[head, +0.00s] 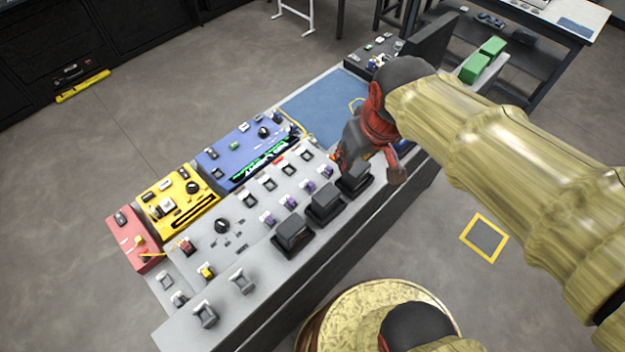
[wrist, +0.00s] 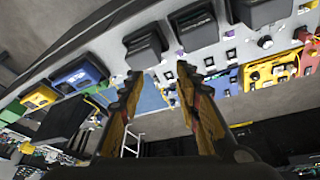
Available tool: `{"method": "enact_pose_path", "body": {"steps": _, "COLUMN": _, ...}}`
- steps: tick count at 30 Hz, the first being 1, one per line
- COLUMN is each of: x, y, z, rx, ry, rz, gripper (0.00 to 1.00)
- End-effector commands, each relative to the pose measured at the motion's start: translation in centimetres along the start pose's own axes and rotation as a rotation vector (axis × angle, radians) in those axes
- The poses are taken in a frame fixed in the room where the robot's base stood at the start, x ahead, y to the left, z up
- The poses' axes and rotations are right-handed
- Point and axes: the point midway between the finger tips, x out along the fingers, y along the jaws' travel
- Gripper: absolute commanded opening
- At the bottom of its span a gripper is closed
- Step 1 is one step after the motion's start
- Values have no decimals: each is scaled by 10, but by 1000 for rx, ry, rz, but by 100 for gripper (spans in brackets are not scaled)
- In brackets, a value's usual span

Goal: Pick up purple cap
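Several small purple caps sit on pale holders in a row on the grey bench top, behind the black blocks: one purple cap (head: 268,217), a second purple cap (head: 290,201) and a third purple cap (head: 309,186) show clearly in the head view. Another purple cap (head: 326,171) is close to my gripper (head: 343,165), which hangs over the far end of the row. In the wrist view my gripper (wrist: 158,74) is open, with nothing held between its fingers. A bit of purple (wrist: 180,53) shows near the right fingertip there; its contact with the finger is unclear.
Black blocks stand along the near edge, including a near block (head: 293,232) and a middle block (head: 325,204). A blue panel (head: 228,160), a yellow panel (head: 170,190) and a red panel (head: 133,235) line the back. A blue mat (head: 318,105) lies beyond.

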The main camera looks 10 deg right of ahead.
Motion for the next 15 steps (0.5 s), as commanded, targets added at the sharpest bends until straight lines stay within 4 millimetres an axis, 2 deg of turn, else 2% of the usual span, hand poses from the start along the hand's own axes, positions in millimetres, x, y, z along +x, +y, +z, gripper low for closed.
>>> {"method": "enact_pose_path", "body": {"steps": 8, "x": 46, "y": -12, "z": -35, "rx": -108, "ry": -92, "rz": -26, "gripper": 33}}
{"method": "enact_pose_path", "body": {"steps": 11, "x": 78, "y": -20, "z": -50, "rx": -169, "ry": -145, "rz": -42, "gripper": 33}}
{"method": "enact_pose_path", "body": {"steps": 15, "x": 131, "y": -36, "z": -66, "rx": -264, "ry": -220, "rz": -68, "gripper": 33}}
